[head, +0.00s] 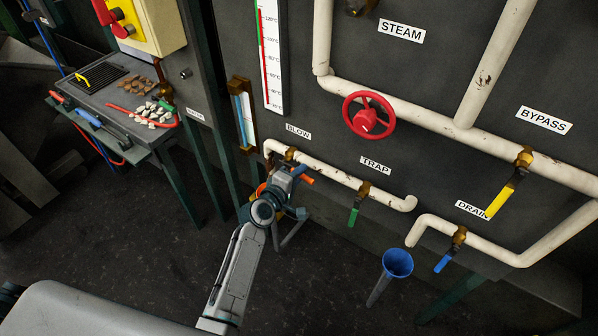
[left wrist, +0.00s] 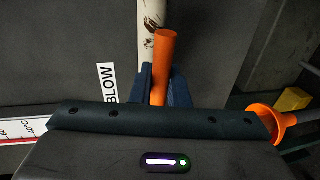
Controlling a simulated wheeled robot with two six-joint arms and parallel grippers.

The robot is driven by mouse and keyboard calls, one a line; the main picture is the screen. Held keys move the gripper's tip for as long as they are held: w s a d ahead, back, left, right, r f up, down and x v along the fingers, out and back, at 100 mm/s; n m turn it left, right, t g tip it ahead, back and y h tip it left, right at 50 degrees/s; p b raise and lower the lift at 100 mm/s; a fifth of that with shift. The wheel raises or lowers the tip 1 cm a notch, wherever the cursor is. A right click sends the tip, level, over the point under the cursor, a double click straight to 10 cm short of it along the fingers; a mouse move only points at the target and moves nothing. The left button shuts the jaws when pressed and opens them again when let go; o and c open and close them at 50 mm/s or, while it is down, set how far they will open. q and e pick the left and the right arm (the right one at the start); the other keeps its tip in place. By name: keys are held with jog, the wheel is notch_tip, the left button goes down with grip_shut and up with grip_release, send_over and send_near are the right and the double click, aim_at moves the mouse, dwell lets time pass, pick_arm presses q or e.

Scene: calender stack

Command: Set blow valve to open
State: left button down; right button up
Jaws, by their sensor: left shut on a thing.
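The blow valve has a brass body (head: 290,154) on the white pipe beneath the BLOW label (head: 298,131). Its orange handle (head: 306,179) sticks out to the right of my left gripper (head: 291,180). In the left wrist view the orange handle (left wrist: 164,55) lies between the dark blue fingers (left wrist: 160,90), roughly along the white pipe (left wrist: 150,25). My left gripper is shut on this handle. The gripper hides part of the handle, and its exact angle is hard to tell. My right gripper is not in view.
The green trap handle (head: 353,217) hangs down just to the right. The blue drain handle (head: 443,263), yellow bypass handle (head: 499,200) and red steam wheel (head: 369,115) are further right. An orange funnel (left wrist: 262,118) is close beside the gripper; a blue funnel (head: 398,263) stands lower right.

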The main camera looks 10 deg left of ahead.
pick_arm(q)
jog(key=shift+r, duration=0.1)
dwell(0.4)
jog(key=c, duration=1.5)
grip_release()
jog(key=shift+o, duration=0.2)
jog(key=b+v, duration=0.1)
jog(key=v, duration=1)
jog(key=shift+w, duration=0.1)
